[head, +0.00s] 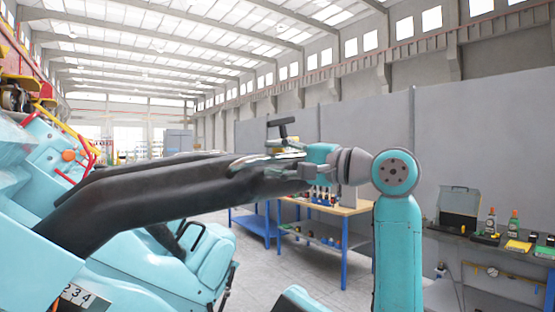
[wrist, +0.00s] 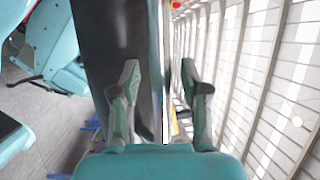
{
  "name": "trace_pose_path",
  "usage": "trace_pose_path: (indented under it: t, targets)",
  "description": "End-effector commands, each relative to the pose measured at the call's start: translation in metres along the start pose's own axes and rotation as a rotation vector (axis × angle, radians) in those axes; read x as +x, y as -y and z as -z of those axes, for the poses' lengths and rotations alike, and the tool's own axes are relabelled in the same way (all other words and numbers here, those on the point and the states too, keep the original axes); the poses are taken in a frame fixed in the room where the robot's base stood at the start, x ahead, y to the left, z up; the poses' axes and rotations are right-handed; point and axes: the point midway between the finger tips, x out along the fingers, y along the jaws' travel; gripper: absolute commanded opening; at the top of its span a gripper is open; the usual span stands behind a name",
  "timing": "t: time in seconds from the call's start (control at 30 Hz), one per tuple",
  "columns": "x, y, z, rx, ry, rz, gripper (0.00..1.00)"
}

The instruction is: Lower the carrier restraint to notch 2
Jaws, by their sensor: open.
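The carrier restraint (head: 150,195) is a long, dark padded bar. It reaches from the teal carrier (head: 130,265) at lower left up to mid-picture, raised and nearly level at its outer end. A plate with the numerals 2, 3 and 4 (head: 76,296) sits at its base; no notch pointer is visible. My gripper (head: 283,150) is at the restraint's outer end, beside a small black T-shaped handle (head: 283,128). In the wrist view my gripper (wrist: 160,78) has its green fingers apart, with the dark restraint (wrist: 105,40) behind the left finger. Contact cannot be told.
A wooden-topped workbench (head: 330,207) with blue legs stands behind. A dark shelf (head: 470,240) at right holds a toolbox (head: 459,205) and bottles. Another teal seat (head: 208,255) is below the restraint. Grey floor is open between seat and bench.

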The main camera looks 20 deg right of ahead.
Motion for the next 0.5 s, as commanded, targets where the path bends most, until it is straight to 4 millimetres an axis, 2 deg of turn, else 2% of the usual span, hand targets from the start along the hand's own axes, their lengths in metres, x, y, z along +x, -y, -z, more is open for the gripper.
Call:
trace_pose_path:
  t: [0.2,0.3,0.4,0.5]
  targets:
    - [0.0003,0.0,0.0,0.0,0.0,0.0,0.45]
    - [0.0002,0.0,0.0,0.0,0.0,0.0,0.2]
    - [0.0001,-0.0001,0.0,0.0,0.0,0.0,0.0]
    - [0.0001,-0.0001,0.0,0.0,0.0,0.0,0.0]
